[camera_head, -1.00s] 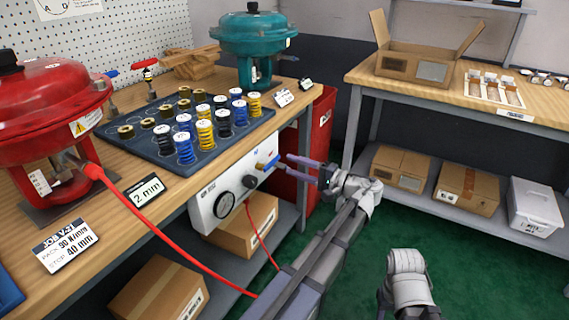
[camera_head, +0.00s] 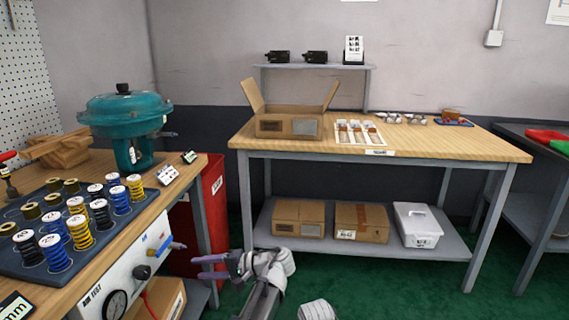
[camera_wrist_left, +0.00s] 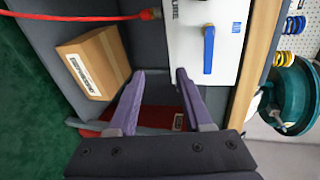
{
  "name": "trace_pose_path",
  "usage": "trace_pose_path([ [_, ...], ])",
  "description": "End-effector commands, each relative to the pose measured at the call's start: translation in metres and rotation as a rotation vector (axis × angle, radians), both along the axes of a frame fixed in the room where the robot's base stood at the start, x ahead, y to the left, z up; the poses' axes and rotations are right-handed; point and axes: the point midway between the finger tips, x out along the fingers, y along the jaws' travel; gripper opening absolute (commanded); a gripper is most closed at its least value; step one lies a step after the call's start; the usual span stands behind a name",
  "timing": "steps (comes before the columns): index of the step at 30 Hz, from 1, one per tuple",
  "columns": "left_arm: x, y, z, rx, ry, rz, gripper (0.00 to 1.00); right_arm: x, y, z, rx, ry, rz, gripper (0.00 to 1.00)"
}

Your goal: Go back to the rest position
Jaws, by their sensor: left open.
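My left gripper (camera_head: 207,267) is open and empty, low in front of the workbench's right end in the head view. In the left wrist view its two purple fingers (camera_wrist_left: 158,98) stand apart with nothing between them. The air test panel (camera_head: 130,277) with a gauge and a blue lever (camera_head: 174,246) is on the bench front, left of the gripper. The blue lever (camera_wrist_left: 209,50) also shows beyond the fingers in the left wrist view, apart from them. Of my right arm, only a pale rounded part may show at the bottom edge; its gripper is not visible.
A teal actuator (camera_head: 126,122) and a spring tray (camera_head: 32,262) stand on the left bench. A second bench (camera_head: 455,148) at the back holds an open carton (camera_head: 288,127). Boxes (camera_head: 361,222) sit on its lower shelf. Green floor (camera_head: 380,290) is clear in front.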

Motion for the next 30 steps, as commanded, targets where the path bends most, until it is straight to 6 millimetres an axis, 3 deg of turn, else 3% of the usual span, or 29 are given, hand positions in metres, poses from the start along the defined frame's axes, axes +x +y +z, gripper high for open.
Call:
trace_pose_path([
  [1, -0.022, -0.009, -0.021, -0.106, 0.023, -0.016, 0.50, 0.000, 0.000, 0.001, 0.000, 0.000, 0.000, 0.50],
  [6, -0.075, -0.059, -0.091, -0.486, 0.112, -0.066, 0.50, 0.000, 0.000, 0.004, 0.000, 0.000, -0.001, 0.50],
  [9, -0.103, -0.092, -0.118, -0.676, 0.159, -0.090, 0.50, 0.000, 0.000, 0.005, -0.001, 0.000, -0.001, 0.50],
  [15, -0.151, -0.149, -0.146, -0.963, 0.233, -0.117, 0.50, 0.000, 0.000, 0.006, -0.001, 0.000, -0.001, 0.50],
  [20, -0.186, -0.190, -0.154, -1.157, 0.285, -0.132, 0.50, 0.000, 0.000, 0.007, -0.001, 0.000, -0.002, 0.50],
  [30, -0.184, -0.194, -0.078, -1.175, 0.288, -0.130, 0.50, 0.000, 0.000, 0.083, 0.000, 0.000, -0.004, 0.50],
])
